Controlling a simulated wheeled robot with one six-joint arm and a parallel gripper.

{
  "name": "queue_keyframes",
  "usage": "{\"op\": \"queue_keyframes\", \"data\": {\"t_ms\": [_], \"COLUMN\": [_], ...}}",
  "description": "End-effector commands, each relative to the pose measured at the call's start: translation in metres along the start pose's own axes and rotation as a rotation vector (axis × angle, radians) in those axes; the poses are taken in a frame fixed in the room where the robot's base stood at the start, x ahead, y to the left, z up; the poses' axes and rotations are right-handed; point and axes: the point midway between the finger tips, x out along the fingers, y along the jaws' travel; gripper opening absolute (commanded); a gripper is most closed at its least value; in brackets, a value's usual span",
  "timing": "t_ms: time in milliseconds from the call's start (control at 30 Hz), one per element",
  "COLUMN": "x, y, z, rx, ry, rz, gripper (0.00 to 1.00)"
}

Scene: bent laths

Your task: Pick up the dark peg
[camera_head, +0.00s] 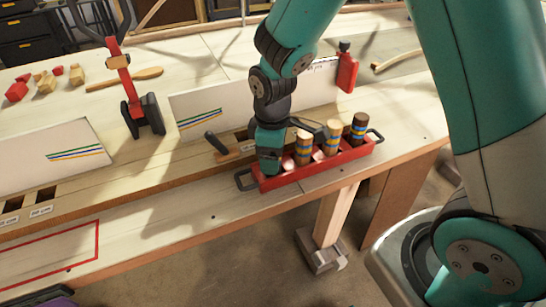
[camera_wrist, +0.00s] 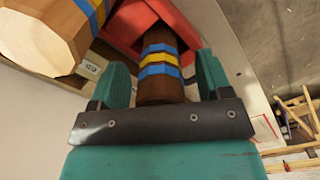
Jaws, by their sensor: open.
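The red tray (camera_head: 318,165) has a handle at each end and holds banded pegs. My gripper (camera_head: 268,163) is low at the tray's left end, pointing down. In the wrist view my gripper (camera_wrist: 158,88) is open around a brown peg (camera_wrist: 158,90) with blue and yellow bands; I cannot tell whether the fingers touch it. That peg is hidden in the head view. A pale peg (camera_wrist: 42,30) is close beside the fingers.
A dark-handled tool (camera_head: 216,143) lies left of the tray. White boards with coloured stripes (camera_head: 75,153) stand on the bench (camera_head: 170,175), with a red clamp (camera_head: 122,70) between them. Red and wooden blocks (camera_head: 45,83) lie at the far left. The bench's front edge is close to the tray.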

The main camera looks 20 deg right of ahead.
Motion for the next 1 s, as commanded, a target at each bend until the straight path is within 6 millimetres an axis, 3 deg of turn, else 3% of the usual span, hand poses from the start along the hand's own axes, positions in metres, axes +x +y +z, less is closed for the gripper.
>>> {"op": "queue_keyframes", "data": {"t_ms": [300, 567, 1000], "x": [0.008, 0.008, -0.003], "y": [0.0, 0.0, 0.001], "z": [0.0, 0.0, -0.001], "rx": [0.0, 0.0, 0.0], "ry": [0.001, 0.001, 0.004], "rz": [0.001, 0.001, 0.003], "gripper": [0.71, 0.16, 0.16]}}
